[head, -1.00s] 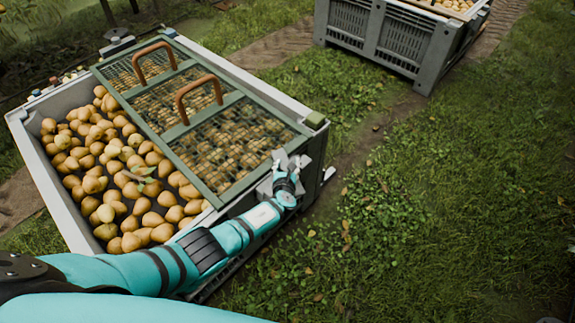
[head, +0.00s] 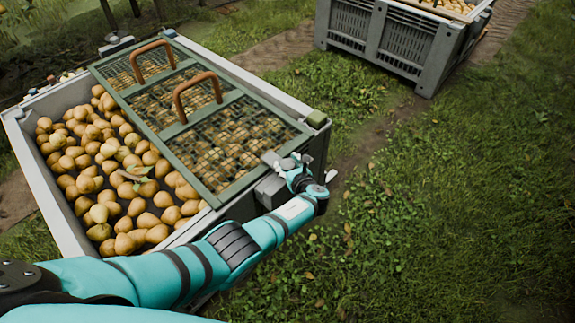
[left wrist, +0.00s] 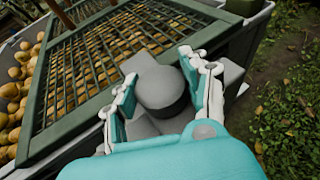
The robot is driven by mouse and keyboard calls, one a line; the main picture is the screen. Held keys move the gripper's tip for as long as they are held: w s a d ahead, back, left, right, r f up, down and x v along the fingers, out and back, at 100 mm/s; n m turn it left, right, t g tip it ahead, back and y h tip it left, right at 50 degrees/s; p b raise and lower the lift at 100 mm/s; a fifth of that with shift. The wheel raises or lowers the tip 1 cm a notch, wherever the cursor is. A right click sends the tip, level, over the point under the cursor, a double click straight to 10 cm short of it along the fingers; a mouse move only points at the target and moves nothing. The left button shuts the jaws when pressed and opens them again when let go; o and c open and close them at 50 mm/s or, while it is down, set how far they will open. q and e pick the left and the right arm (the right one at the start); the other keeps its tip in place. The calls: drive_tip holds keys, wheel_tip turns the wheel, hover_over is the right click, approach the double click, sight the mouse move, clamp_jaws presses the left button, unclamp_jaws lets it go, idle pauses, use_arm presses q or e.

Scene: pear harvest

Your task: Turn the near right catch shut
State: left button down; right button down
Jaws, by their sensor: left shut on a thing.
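The near right catch is a grey block with a round, dark-sided knob (left wrist: 162,88) at the near right edge of the bin; its grey block (head: 270,190) also shows in the head view. My left gripper (head: 287,164) is at this corner. In the left wrist view my left gripper (left wrist: 162,82) has one finger on each side of the knob and is shut on it. The green-framed mesh lid (head: 222,122) lies over the right part of the pear bin (head: 48,208). My arm and fingers hide part of the catch. My right gripper is out of view.
Loose pears (head: 115,175) fill the uncovered left part of the bin. Two brown handles (head: 197,92) stand up from the lid. A green corner block (head: 317,119) sits at the bin's far right corner. A second grey crate (head: 395,45) stands behind. Grass to the right is clear.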

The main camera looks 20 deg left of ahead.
use_arm(q)
drive_tip(key=shift+s+f, duration=0.35)
drive_tip(key=shift+f, duration=0.15)
drive_tip(key=c, duration=0.7)
unclamp_jaws()
drive_tip(key=shift+o, duration=0.5)
drive_tip(key=shift+w+r, duration=0.1)
drive_tip(key=shift+d+r, duration=0.15)
drive_tip(key=v, duration=1.1)
drive_tip(key=shift+s, duration=0.35)
